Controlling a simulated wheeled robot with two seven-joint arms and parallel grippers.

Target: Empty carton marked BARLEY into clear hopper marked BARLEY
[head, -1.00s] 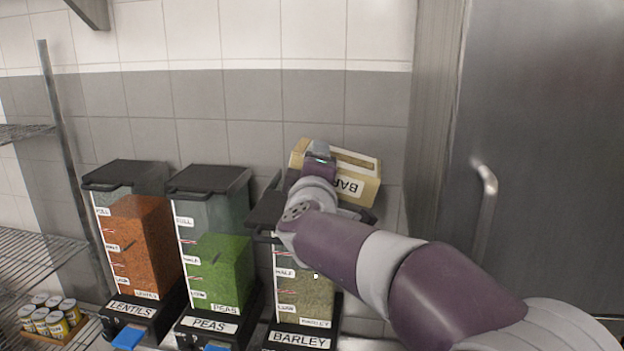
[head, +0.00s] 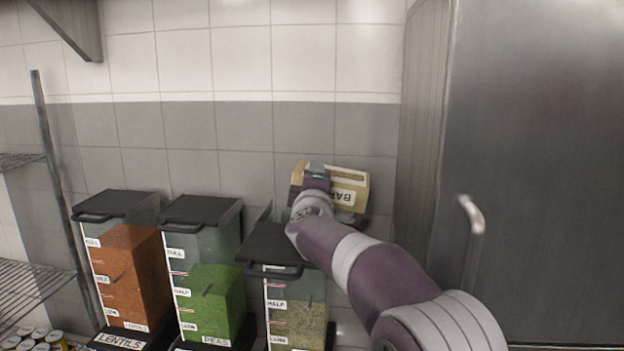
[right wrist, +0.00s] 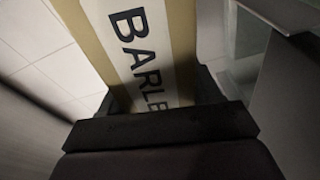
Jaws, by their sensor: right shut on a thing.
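The tan and white carton marked BARLEY (head: 350,188) is held tilted on its side above and behind the right part of the barley hopper. Its label fills the middle of the right wrist view (right wrist: 145,50). My right gripper (head: 318,182) is shut on the carton; its fingers show at both sides of it in the right wrist view (right wrist: 155,105). The clear hopper (head: 296,318) holds pale grain to about its HALF mark, and its dark lid (head: 275,245) is seen at its top. My arm hides part of the hopper's right side. My left gripper is out of view.
Clear hoppers of orange lentils (head: 135,270) and green peas (head: 212,295) stand to the left, with black lids. A steel cabinet with a handle (head: 472,240) is at the right. A wire shelf (head: 25,285) and several cans (head: 35,340) are at the left.

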